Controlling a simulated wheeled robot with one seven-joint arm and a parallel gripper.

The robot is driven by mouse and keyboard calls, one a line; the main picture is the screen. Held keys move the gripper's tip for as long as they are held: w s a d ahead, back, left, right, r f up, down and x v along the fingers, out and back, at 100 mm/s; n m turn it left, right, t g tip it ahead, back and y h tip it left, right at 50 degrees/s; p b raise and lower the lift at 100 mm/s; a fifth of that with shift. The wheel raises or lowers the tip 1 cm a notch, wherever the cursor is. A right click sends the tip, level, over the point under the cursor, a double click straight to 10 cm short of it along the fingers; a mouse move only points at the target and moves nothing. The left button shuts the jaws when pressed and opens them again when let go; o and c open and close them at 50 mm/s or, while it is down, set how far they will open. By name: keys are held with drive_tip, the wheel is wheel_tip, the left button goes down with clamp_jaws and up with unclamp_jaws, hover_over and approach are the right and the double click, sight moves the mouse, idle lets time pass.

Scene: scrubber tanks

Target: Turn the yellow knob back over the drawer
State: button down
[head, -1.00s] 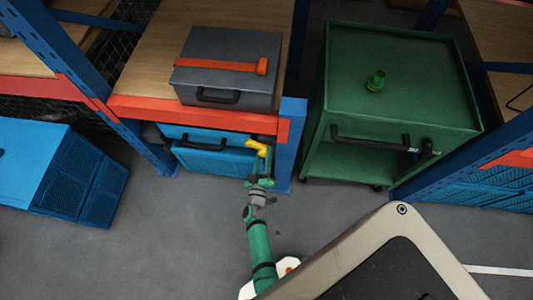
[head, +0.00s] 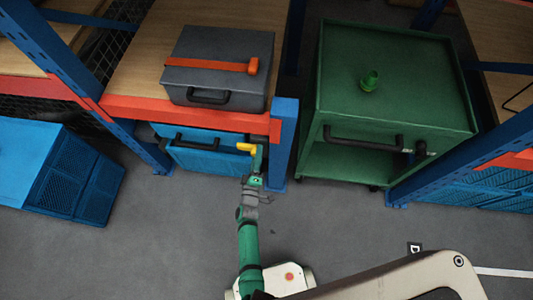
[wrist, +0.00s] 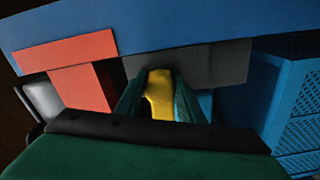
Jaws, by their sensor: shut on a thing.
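The yellow knob (head: 244,147) is at the right end of the front of the blue drawer (head: 200,160), under the red shelf edge. Its visible arm points left, nearly level, over the drawer front. My green gripper (head: 259,158) reaches up from below and is shut on the knob's right part. In the wrist view, the yellow knob (wrist: 159,95) sits between the two dark green fingers of my gripper (wrist: 159,98). The fingers hide the knob's sides, and its pivot is hard to make out. The drawer has a black handle (head: 197,144).
A grey case (head: 218,78) with an orange strap stands on the shelf above. A blue post (head: 284,140) rises close to the right of my gripper. A green cart (head: 388,110) stands further right, a blue crate (head: 60,170) at left. The floor in front is clear.

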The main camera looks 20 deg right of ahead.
drive_tip(key=shift+s+f, duration=0.1)
drive_tip(key=shift+s, duration=0.15)
idle(0.3)
drive_tip(key=c, duration=1.3)
unclamp_jaws()
drive_tip(key=shift+o, duration=0.5)
drive_tip(key=shift+w, duration=0.1)
drive_tip(key=v, duration=1.1)
drive_tip(key=shift+w, duration=0.1)
